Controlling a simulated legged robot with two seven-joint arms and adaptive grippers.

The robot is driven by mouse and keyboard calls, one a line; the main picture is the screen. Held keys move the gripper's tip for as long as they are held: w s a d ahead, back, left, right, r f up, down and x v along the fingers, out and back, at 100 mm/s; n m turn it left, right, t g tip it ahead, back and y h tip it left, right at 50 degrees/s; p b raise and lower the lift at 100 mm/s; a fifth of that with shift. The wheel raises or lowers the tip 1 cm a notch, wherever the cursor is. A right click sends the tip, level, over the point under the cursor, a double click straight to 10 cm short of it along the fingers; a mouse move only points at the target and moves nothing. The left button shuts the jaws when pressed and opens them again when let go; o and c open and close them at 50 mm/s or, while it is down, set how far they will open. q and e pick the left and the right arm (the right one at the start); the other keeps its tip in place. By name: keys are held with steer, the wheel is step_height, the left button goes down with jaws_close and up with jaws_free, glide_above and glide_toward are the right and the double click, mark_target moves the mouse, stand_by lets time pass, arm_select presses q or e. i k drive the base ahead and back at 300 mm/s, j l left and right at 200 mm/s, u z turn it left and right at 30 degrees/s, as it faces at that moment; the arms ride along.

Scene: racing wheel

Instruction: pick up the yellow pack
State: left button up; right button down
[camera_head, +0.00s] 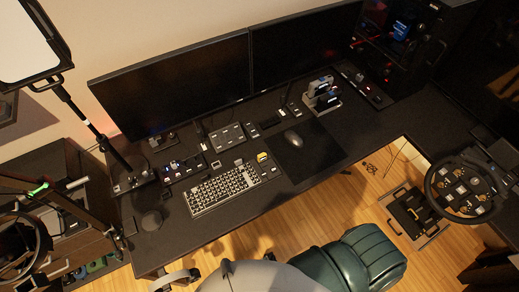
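A small yellow pack (263,157) lies on the dark desk (222,232), just right of the upper right end of the keyboard (222,188). It is tiny in this view, and its exact shape is hard to tell. Nothing is touching it from above. I make out neither my left nor my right gripper in the head view.
Two monitors (175,85) stand along the back. A mouse (292,138) rests on a dark mat (305,155) right of the pack. A green padded seat (355,262) stands before the desk. A lamp (30,40) stands left, a racing wheel (463,190) right.

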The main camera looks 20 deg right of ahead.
mark_target(261, 157)
steer(key=j+u, duration=0.15)
steer(key=u, duration=0.25)
steer(key=j+u, duration=0.1)
steer(key=u, duration=0.3)
steer(key=j+u, duration=0.15)
steer(key=u, duration=0.3)
steer(key=j+u, duration=0.1)
steer(key=u, duration=0.3)
steer(key=z, duration=2.75)
